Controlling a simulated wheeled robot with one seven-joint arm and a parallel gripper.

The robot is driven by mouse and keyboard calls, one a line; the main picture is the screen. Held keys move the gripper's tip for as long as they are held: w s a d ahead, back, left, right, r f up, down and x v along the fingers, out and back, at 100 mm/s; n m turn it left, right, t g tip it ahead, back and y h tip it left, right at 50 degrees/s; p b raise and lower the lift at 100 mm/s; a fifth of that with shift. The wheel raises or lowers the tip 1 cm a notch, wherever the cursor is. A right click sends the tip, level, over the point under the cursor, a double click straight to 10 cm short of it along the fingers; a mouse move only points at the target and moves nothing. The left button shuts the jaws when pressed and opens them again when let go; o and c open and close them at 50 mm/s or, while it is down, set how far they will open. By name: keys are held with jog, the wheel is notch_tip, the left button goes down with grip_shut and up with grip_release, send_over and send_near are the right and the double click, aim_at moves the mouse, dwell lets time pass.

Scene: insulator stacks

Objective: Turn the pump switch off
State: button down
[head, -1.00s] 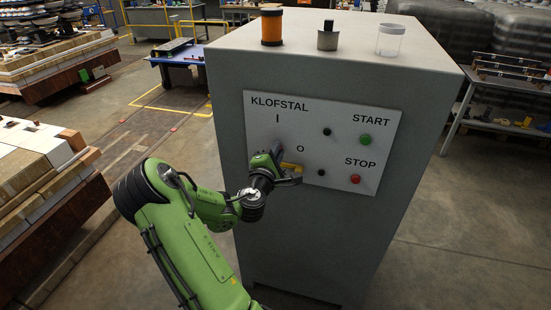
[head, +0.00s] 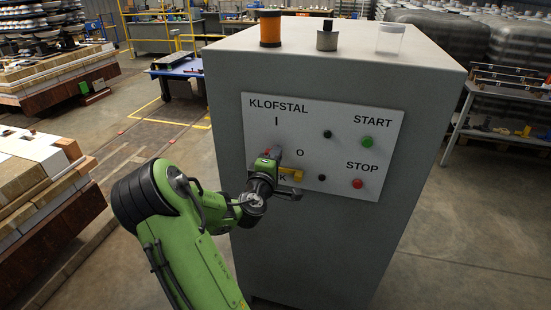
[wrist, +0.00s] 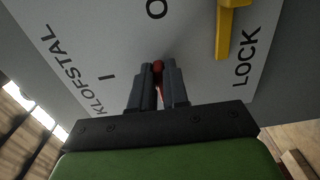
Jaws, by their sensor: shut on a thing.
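The KLOFSTAL panel (head: 340,118) on the grey cabinet carries the marks I, O and LOCK around the switch. In the wrist view, a narrow red switch handle (wrist: 158,67) shows between the two dark fingers of my gripper (wrist: 158,84). The fingers are shut on it. The O lies ahead of the fingertips there, the I to the left and LOCK to the right. A yellow piece (wrist: 226,32) stands off the panel beside LOCK, apart from the fingers. In the head view, my wrist hides most of the switch, and which mark the handle points at cannot be told.
To the right on the panel are a green START button (head: 367,142), a red STOP button (head: 357,183) and two black knobs. An orange spool (head: 271,30), a metal piece (head: 327,36) and a clear jar (head: 390,39) stand on the cabinet top. Pallets (head: 50,75) stand at left.

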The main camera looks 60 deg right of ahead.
jog(key=shift+f, duration=0.15)
jog(key=c, duration=1.2)
grip_release()
jog(key=shift+o, duration=0.2)
jog(key=shift+a, duration=0.1)
jog(key=s+a+b, duration=0.2)
jog(key=a+b, duration=1)
jog(key=a, duration=0.3)
jog(key=shift+s+a, duration=0.2)
jog(key=shift+a, duration=0.05)
